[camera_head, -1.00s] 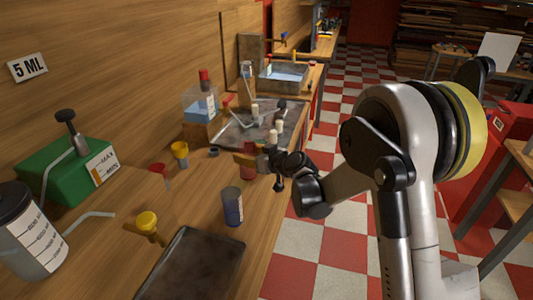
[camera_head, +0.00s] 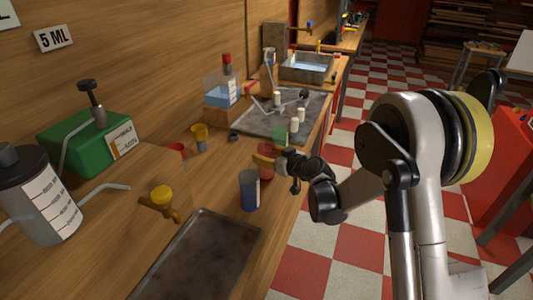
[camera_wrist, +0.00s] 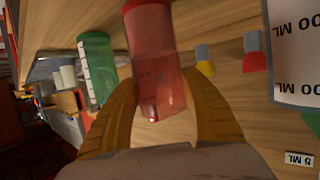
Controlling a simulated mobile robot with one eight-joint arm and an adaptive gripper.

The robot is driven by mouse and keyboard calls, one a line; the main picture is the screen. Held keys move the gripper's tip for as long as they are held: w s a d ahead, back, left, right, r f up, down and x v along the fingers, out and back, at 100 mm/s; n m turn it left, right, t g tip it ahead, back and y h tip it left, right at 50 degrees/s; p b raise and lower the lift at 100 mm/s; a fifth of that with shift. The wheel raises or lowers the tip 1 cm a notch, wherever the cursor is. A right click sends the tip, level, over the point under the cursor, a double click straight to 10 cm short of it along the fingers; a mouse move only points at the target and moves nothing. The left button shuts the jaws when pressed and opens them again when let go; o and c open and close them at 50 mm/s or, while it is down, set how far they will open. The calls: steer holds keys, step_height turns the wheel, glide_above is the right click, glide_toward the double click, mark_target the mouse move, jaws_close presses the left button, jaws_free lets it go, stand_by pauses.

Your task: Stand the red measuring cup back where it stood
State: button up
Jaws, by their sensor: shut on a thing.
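The red measuring cup (camera_head: 266,164) is in my gripper (camera_head: 270,161) near the right edge of the wooden bench. The yellow fingers are closed on both sides of it, as the wrist view shows the red cup (camera_wrist: 150,50) between the fingertips (camera_wrist: 158,95). The cup is see-through, with a darker red part inside. A green cup (camera_head: 279,136) stands just behind it, and a blue cup (camera_head: 250,190) stands in front of it, apart. I cannot tell whether the red cup's base touches the bench.
A dark tray (camera_head: 215,225) lies at the front. A grey slab (camera_head: 252,126) with white pieces lies behind. Bench is bare left of the cup.

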steer(key=shift+f+b, duration=0.55)
steer(key=shift+f, duration=0.05)
stand_by(0.3)
steer(key=o, duration=1.4)
steer(key=shift+s, duration=0.1)
steer(key=s+d+r+m+g+h, duration=0.1)
steer(key=s+d+r, duration=0.25)
steer(key=s, duration=0.35)
steer(key=s+d+r+m+h, duration=0.1)
steer(key=s+d+r, duration=0.25)
steer(key=s, duration=0.35)
steer(key=s+d+r+m+g+h, duration=0.1)
steer(key=s+d+r, duration=0.2)
steer(key=s+d, duration=0.35)
steer(key=s+d+m+h, duration=0.1)
steer(key=s+d, duration=0.1)
steer(key=s, duration=0.4)
steer(key=s+d+m+g+h, duration=0.1)
steer(key=s+d+m+h, duration=0.1)
steer(key=s, duration=0.4)
steer(key=s+d+m+g+h, duration=0.1)
steer(key=s+d+h, duration=0.1)
steer(key=s+d, duration=0.2)
steer(key=shift+s+f, duration=0.25)
steer(key=shift+s, duration=0.85)
